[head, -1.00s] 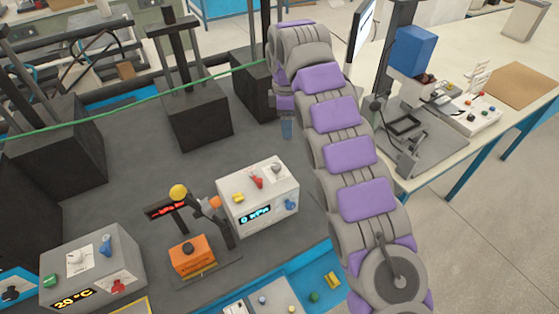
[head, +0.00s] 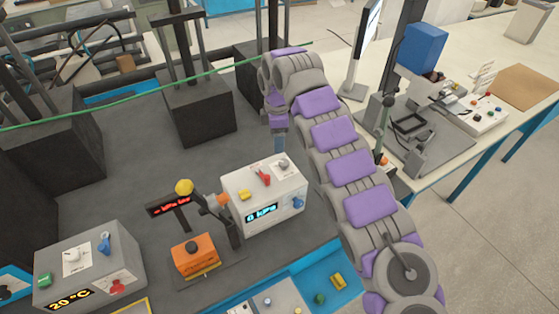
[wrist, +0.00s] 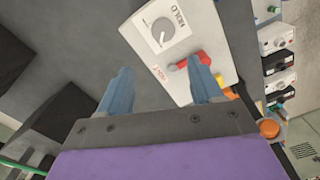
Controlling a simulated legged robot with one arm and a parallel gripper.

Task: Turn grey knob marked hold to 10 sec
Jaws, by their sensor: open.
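The grey knob (wrist: 162,31) sits on a white label reading "HOLD" on top of a white box (wrist: 135,38), at the top of the wrist view. In the head view the box (head: 272,212) stands mid-picture, with the knob (head: 283,164) at its far right top corner. My gripper (wrist: 160,88) is open and empty, its two blue fingers apart. In the wrist view the knob lies beyond the fingertips, clear of them. The head view shows my gripper (head: 280,142) just above and behind the knob. The knob's scale is too small to read.
A red lever (head: 263,177) and a yellow button (head: 244,194) share the box top; the lever is close to the right finger in the wrist view. A yellow-knobbed post (head: 184,187) and an orange box (head: 194,256) stand left. A grey box (head: 125,262) stands further left.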

